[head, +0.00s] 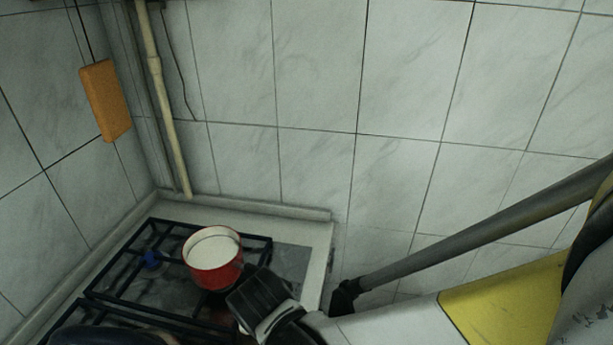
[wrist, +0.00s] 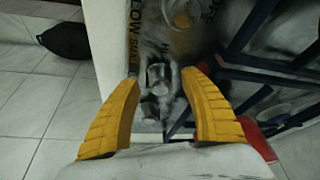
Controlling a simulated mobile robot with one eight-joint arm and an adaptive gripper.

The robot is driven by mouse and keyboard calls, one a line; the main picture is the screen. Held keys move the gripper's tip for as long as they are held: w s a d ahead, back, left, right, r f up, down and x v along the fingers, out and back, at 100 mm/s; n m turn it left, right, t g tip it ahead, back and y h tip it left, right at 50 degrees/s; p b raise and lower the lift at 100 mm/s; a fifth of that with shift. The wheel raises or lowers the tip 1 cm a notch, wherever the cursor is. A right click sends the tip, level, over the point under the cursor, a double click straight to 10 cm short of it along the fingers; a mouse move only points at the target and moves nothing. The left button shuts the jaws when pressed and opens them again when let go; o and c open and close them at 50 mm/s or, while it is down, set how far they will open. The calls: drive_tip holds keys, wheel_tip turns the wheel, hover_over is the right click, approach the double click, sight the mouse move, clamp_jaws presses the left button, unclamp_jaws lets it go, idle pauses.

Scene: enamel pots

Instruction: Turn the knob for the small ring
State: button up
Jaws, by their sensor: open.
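In the wrist view my gripper (wrist: 160,81) is open, with its two yellow fingers on either side of a grey metal knob (wrist: 158,76) on the hob's control strip. No contact can be made out. Another knob (wrist: 150,108) lies just below it, and a paler, brassy knob (wrist: 181,12) is at the top. Which knob belongs to the small ring cannot be told. In the head view the hob (head: 130,283) has black grates, and my dark wrist (head: 262,302) hides the knobs and fingers. A blue spot, perhaps a flame, (head: 151,260) shows under the left grate.
A red enamel pot (head: 214,272) with a white inside stands on the grate close to my wrist. Part of something red (wrist: 270,128) shows right of the fingers. A dark object (wrist: 65,40) lies on the tiles at left. An orange block (head: 105,101) hangs on the wall.

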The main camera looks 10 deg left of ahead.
drive_tip(key=v, duration=1.2)
drive_tip(key=shift+w+d, duration=0.1)
